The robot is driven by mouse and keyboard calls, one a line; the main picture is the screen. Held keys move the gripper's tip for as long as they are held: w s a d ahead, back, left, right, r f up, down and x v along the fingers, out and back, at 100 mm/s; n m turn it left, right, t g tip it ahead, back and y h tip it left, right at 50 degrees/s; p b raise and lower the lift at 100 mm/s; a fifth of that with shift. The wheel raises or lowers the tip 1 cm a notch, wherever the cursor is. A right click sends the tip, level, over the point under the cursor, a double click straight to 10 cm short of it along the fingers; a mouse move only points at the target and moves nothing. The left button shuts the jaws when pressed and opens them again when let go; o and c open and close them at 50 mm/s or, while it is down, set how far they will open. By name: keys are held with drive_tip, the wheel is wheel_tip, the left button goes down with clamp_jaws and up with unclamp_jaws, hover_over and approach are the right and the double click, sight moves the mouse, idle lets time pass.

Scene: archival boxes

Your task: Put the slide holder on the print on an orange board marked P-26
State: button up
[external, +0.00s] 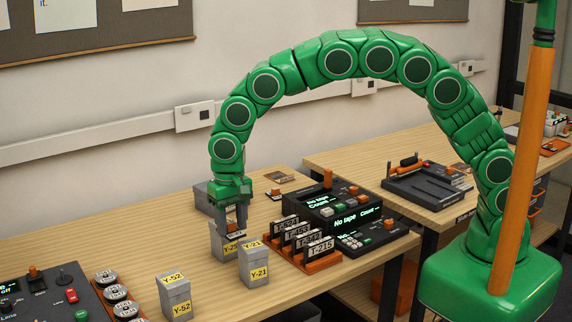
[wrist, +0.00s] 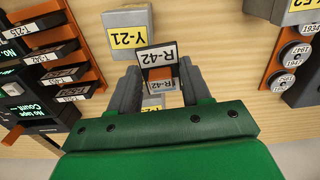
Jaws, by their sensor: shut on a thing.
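My gripper (external: 237,222) points down over a grey box labelled Y-25 (external: 227,251) on the near table. In the wrist view my gripper (wrist: 158,88) is shut on a small dark and orange-brown piece with white R-42 labels (wrist: 158,54). It looks like the slide holder. The external view cannot tell whether its lower end is inside the box or just above it. A small flat picture (external: 280,177) lies on the table by the wall. I cannot read a P-26 mark on it or anywhere else.
Grey box Y-21 (external: 253,264) stands close beside, and Y-52 (external: 174,292) stands nearer left. An orange rack of T-labelled pieces (external: 318,264) and a dark console (external: 330,212) are right of my gripper. A second table (external: 345,160) holds a dark device (external: 428,189).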

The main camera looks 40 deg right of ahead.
drive_tip(key=w+d+m, duration=0.3)
drive_tip(key=w+d, duration=0.7)
drive_tip(key=w, duration=0.2)
drive_tip(key=w+d+m, duration=0.2)
drive_tip(key=w+d, duration=0.4)
drive_tip(key=d, duration=0.6)
drive_tip(key=w+d+m, duration=0.2)
drive_tip(key=w+d, duration=0.4)
drive_tip(key=d, duration=0.6)
drive_tip(key=w+d+m, duration=0.2)
drive_tip(key=w+d, duration=0.5)
drive_tip(key=d, duration=0.5)
hover_over(279, 177)
drive_tip(key=shift+s+f, duration=0.2)
drive_tip(key=shift+f, duration=2)
drive_tip(key=shift+s+f, duration=0.15)
drive_tip(key=shift+f, duration=2.05)
drive_tip(key=shift+w+f, duration=0.1)
drive_tip(key=shift+f, duration=0.05)
drive_tip(key=shift+w+f, duration=0.1)
drive_tip(key=shift+f, duration=1.55)
drive_tip(key=shift+a+f, duration=0.1)
